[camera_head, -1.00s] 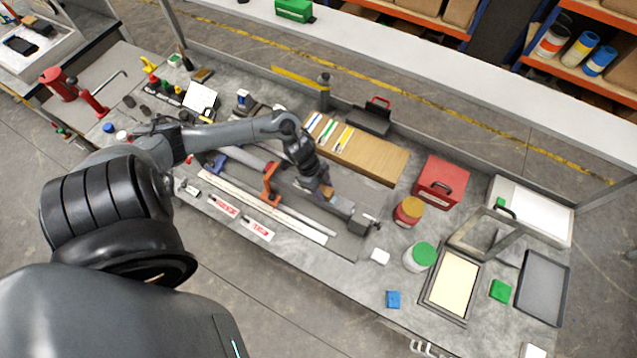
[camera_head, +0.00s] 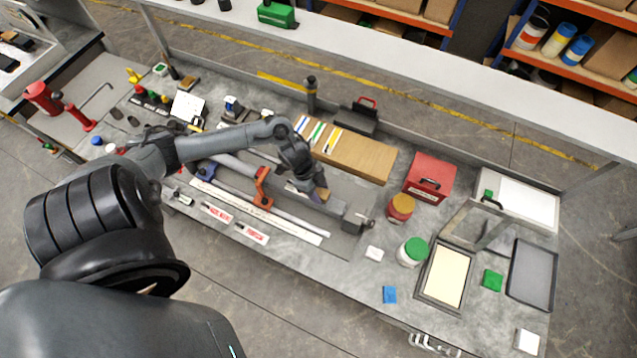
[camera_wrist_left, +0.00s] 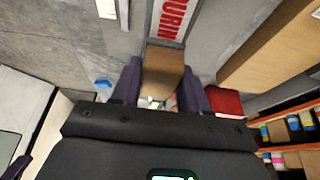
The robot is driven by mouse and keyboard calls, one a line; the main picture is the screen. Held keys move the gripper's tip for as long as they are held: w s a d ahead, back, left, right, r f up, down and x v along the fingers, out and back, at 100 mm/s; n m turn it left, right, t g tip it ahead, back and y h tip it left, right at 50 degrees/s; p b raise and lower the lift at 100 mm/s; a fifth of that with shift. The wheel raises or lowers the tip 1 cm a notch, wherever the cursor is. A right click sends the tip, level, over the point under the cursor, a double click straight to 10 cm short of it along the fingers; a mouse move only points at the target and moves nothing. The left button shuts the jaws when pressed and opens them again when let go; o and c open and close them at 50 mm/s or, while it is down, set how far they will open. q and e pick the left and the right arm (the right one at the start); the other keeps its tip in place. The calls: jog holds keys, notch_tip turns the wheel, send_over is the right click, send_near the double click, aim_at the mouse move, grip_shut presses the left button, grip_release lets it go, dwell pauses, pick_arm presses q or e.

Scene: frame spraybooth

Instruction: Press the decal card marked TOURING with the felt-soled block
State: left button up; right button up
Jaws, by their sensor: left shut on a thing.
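My left gripper (camera_head: 311,188) is over the right part of the grey frame tube on the bench. It is shut on the felt-soled block (camera_wrist_left: 163,68), a brown block held between the two dark fingers in the left wrist view. The block also shows small in the head view (camera_head: 322,194). Just beyond the block, the TOURING decal card (camera_wrist_left: 177,17) shows white with red lettering, partly cut off by the view's top edge. I cannot tell whether the block touches it. The block's sole is hidden. My right gripper is not in view.
Two red-and-white cards (camera_head: 251,233) lie along the bench's front. An orange clamp (camera_head: 262,188) stands on the tube left of my gripper.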

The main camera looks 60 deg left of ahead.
pick_arm(q)
notch_tip(320, 180, up, 4)
jog(key=p, duration=0.3)
jog(key=shift+r+b, duration=0.1)
jog(key=shift+b, duration=0.2)
jog(key=shift+r, duration=0.8)
jog(key=shift+w, duration=0.1)
